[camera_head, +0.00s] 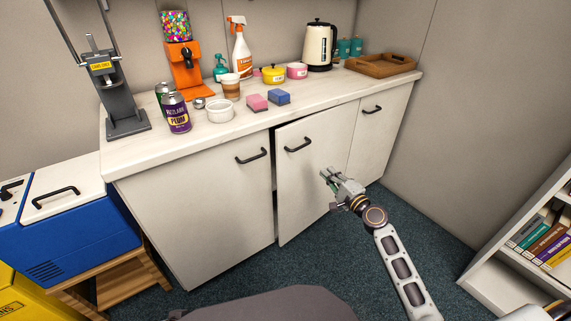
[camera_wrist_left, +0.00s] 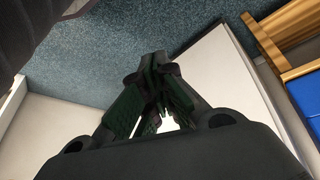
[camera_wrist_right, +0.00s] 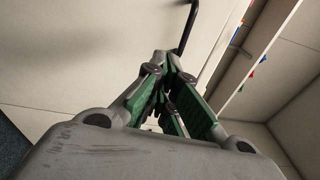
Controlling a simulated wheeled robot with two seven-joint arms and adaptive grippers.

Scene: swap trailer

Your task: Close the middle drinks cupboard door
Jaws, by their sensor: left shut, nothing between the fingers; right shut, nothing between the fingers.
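The middle drinks cupboard door (camera_head: 308,190) is white and slightly ajar. Its left edge stands out from the cabinet, with a dark gap beside it and along its top. Its black handle (camera_head: 298,145) is near the top left. My right gripper (camera_head: 327,174) is shut and empty in front of this door, below and right of the handle; whether it touches the door I cannot tell. The right wrist view shows its closed fingers (camera_wrist_right: 165,95) before a pale panel with a dark bar handle. My left gripper (camera_wrist_left: 158,112) shows only in its wrist view, shut and empty.
The left door (camera_head: 205,205) and right door (camera_head: 380,130) look closed. The worktop (camera_head: 150,155) carries cans, bowls, sponges, a kettle and a tray. A blue cooler (camera_head: 70,235) stands left, a bookshelf (camera_head: 520,255) right. Carpet (camera_head: 330,255) before the doors is open.

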